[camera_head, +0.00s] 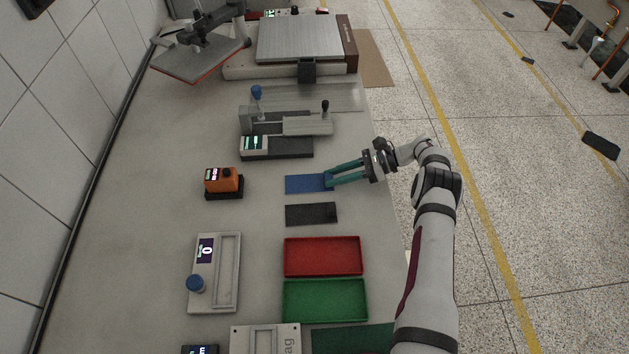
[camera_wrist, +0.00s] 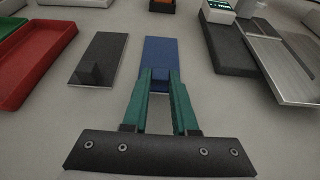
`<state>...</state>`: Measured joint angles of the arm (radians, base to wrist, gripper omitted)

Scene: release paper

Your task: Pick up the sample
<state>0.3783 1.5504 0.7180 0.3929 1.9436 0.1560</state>
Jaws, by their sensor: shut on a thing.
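A flat blue sheet (camera_head: 303,184) lies on the table near its right edge; it also shows in the wrist view (camera_wrist: 160,52). I take it as the sample, but cannot be sure. My gripper (camera_head: 329,179) has teal fingers that reach in from the right to the sheet's near end. In the wrist view my gripper (camera_wrist: 160,76) has its fingertips at that end, shut on the blue sheet. The exact grip point is partly hidden by the fingers. The sheet looks flat at table height; I cannot tell any lift.
A black plate (camera_head: 308,215) with a small raised block lies beside the sheet. Red (camera_head: 323,239) and green (camera_head: 325,282) trays stand nearer the camera. An orange device (camera_head: 224,181) stands left. A metal fixture (camera_head: 290,152) stands behind. Bare table lies between orange device and sheet.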

